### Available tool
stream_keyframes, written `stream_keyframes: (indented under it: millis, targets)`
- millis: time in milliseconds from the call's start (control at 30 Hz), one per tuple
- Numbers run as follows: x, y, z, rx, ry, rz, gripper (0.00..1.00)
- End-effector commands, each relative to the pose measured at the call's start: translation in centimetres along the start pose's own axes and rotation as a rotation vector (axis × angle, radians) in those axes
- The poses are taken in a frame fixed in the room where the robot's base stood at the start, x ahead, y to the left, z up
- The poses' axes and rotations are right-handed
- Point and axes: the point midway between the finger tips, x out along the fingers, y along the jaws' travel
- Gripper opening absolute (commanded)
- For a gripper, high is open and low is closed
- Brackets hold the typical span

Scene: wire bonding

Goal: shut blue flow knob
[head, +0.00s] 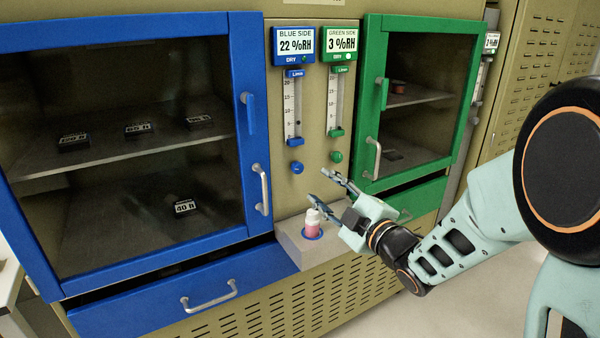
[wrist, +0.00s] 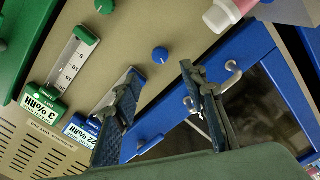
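The blue flow knob (head: 297,168) is a small round blue knob on the tan panel, below the blue side's flow tube (head: 292,108). In the wrist view the blue knob (wrist: 160,54) shows with a pale mark on its face. My gripper (head: 325,186) is in front of the panel, below and to the right of the blue knob in the head view. Its two fingers are spread apart with nothing between them. In the wrist view the knob appears beyond the gap between the fingertips (wrist: 160,75), apart from both.
A green knob (head: 336,156) sits right of the blue one. A pink bottle with a white cap (head: 312,222) stands on a ledge (head: 290,242) below my gripper. The blue door handle (head: 262,190) and green door handle (head: 373,160) stick out on either side.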

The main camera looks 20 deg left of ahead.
Motion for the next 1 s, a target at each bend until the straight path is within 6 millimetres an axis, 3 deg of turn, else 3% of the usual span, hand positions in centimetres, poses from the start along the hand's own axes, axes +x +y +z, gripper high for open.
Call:
stream_keyframes:
  millis: [167,600,800,1000]
  targets:
    - [1.7,-0.2,-0.2,0.0,0.006,-0.003,0.39]
    - [9.3,-0.2,-0.1,0.0,0.003,-0.002,0.39]
    - [10.6,-0.1,-0.1,0.0,0.003,-0.001,0.39]
    - [10.8,-0.1,-0.1,0.001,0.002,-0.001,0.39]
